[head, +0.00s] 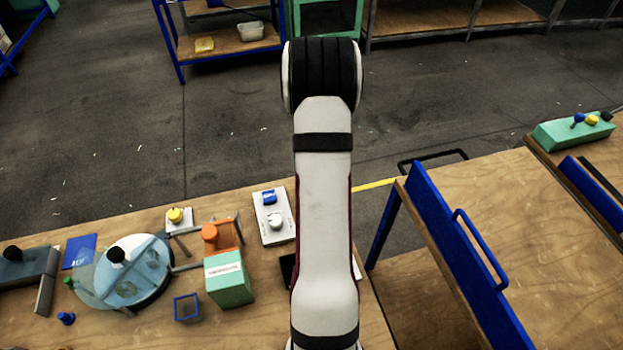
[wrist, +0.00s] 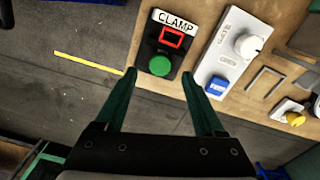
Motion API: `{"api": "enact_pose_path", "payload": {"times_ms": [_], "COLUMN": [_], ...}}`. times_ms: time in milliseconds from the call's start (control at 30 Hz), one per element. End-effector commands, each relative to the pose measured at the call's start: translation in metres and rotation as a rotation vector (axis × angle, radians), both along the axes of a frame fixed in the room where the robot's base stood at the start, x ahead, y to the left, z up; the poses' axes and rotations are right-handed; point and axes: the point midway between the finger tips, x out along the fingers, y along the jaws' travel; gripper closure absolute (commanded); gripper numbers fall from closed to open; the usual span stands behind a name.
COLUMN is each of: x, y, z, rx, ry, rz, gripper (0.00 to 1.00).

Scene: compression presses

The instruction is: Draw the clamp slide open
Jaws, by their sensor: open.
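In the wrist view a black panel (wrist: 178,55) lies at the edge of the wooden table under a white label (wrist: 175,23) reading CLAMP. It carries a round green knob (wrist: 160,65) and a red square frame (wrist: 172,38). My gripper (wrist: 159,74) is open and empty, with a dark green finger on either side of the knob in the picture. The knob appears beyond the fingertips, not visibly touched; the height gap is unclear. In the head view only a dark sliver of the panel (head: 288,268) shows beside my arm, which hides the rest; my gripper is hidden there.
A white panel (head: 264,226) with a white dial and blue knob stands close beside the black panel. A blue-edged bench (head: 440,215) stands right, across a gap.

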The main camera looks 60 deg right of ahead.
Motion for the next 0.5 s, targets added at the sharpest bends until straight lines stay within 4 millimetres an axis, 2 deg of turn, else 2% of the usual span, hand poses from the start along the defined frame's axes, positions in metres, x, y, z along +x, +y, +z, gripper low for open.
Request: {"api": "enact_pose_path", "payload": {"times_ms": [100,200,500], "x": [0.000,0.000,0.000], "y": [0.001,0.000,0.000], "z": [-0.024,-0.035,-0.042], "rx": [0.003,0.002,0.000], "ry": [0.001,0.001,-0.001], "rz": [-0.001,0.000,-0.001], "gripper": [0.29,0.29,0.29]}}
